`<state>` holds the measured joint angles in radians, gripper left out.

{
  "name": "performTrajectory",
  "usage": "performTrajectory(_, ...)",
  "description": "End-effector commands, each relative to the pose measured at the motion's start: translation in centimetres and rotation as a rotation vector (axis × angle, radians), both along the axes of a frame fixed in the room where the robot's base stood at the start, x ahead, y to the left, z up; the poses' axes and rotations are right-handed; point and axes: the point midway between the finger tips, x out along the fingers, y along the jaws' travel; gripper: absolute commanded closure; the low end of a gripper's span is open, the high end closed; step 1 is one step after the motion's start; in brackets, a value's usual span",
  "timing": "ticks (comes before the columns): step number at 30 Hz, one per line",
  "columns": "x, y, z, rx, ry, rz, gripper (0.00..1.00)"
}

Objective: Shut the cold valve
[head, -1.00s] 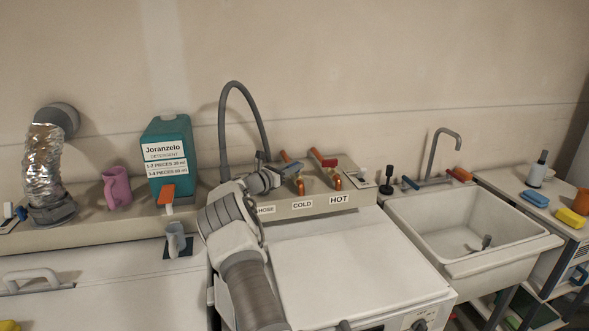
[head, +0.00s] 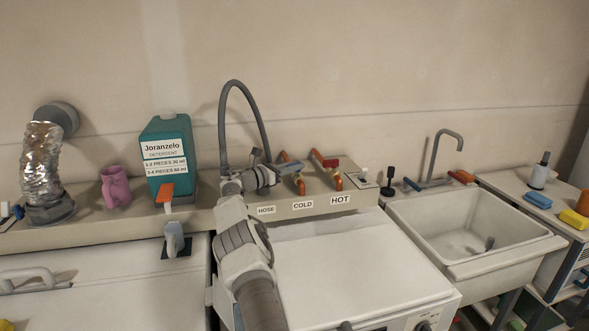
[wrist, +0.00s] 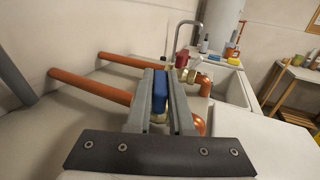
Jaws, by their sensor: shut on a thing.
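The cold valve has a blue handle (wrist: 160,92) on a brass body with an orange copper pipe. In the head view it sits behind the COLD label (head: 302,205), partly hidden by my gripper (head: 284,171). In the wrist view the two grey fingers of my gripper (wrist: 161,80) lie on either side of the blue handle and are shut on it. The handle lies lengthwise between the fingers. The hot valve's red handle (head: 330,163) is just to the right, apart from my gripper, and also shows in the wrist view (wrist: 182,59).
A grey hose (head: 225,125) arches up left of the valves. A teal detergent jug (head: 166,185) and a pink pitcher (head: 116,187) stand further left. The white machine top (head: 350,255) in front is clear. A sink (head: 450,226) is at right.

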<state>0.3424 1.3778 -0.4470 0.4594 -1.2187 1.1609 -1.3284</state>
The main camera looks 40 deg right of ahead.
Motion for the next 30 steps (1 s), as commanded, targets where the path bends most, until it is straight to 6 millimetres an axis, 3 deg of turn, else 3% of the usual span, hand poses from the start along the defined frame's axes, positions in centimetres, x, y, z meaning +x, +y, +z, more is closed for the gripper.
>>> performTrajectory(23, 0.04, 0.03, 0.05, -0.001, 0.001, -0.018, 1.0)
performTrajectory(24, 0.04, 0.03, 0.05, -0.001, 0.001, -0.018, 0.75)
performTrajectory(28, 0.03, 0.03, 0.04, -0.001, 0.0, -0.018, 0.51)
performTrajectory(30, 0.03, 0.02, 0.04, -0.001, 0.0, -0.018, 0.5)
